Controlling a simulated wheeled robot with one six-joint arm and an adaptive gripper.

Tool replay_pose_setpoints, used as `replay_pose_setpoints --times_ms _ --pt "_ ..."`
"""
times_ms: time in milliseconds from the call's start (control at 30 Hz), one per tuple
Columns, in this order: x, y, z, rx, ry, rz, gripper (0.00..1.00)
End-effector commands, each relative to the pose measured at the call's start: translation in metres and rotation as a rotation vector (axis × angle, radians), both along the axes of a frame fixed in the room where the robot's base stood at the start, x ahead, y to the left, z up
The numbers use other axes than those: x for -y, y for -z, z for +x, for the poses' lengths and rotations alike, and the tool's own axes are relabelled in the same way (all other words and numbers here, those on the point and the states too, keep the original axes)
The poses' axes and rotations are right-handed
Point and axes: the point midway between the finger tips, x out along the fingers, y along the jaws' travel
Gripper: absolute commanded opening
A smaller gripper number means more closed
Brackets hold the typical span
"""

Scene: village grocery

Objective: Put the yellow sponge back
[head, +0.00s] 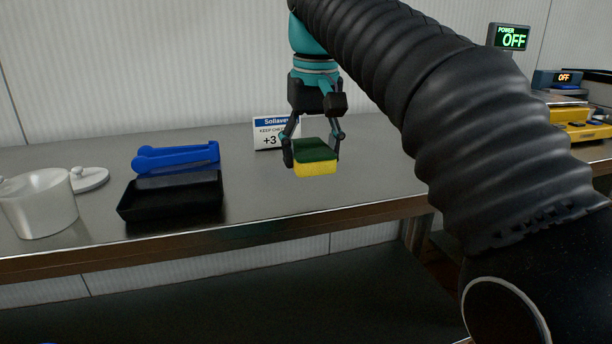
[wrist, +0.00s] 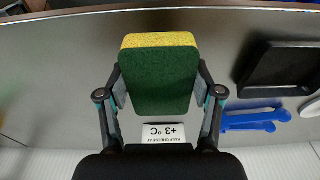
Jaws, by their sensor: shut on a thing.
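The yellow sponge (head: 316,168) has a dark green scouring side, which faces up in the head view. My gripper (head: 315,150) is shut on it, one finger on each side, and holds it over the steel counter near the front edge. In the wrist view the sponge (wrist: 158,75) fills the space between the fingers of my gripper (wrist: 160,88), with its green face toward the camera and a yellow strip at the far edge. I cannot tell exactly how high it is above the counter.
A black tray (head: 170,208) lies on the counter (head: 240,160), with blue tongs (head: 180,156) behind it. A white pot (head: 40,210) and lid (head: 90,178) stand at the left. A small sign (head: 268,132) stands behind my gripper. Yellow equipment (head: 570,125) is at the right.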

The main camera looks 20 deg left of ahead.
Motion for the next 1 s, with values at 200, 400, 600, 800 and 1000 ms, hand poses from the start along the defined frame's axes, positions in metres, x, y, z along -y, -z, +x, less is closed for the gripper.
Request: replay_pose_setpoints --times_ms 200,400,600,800,1000 --pt "-0.016 0.019 0.027 -0.001 0.002 0.000 0.22" --pt "-0.019 0.032 0.033 0.000 0.004 0.000 0.22" --pt "-0.018 0.059 0.032 -0.001 0.004 0.000 0.22" --pt "-0.018 0.063 0.032 0.001 0.004 0.001 0.22" --pt "-0.018 0.064 0.032 0.000 0.004 0.000 0.22"
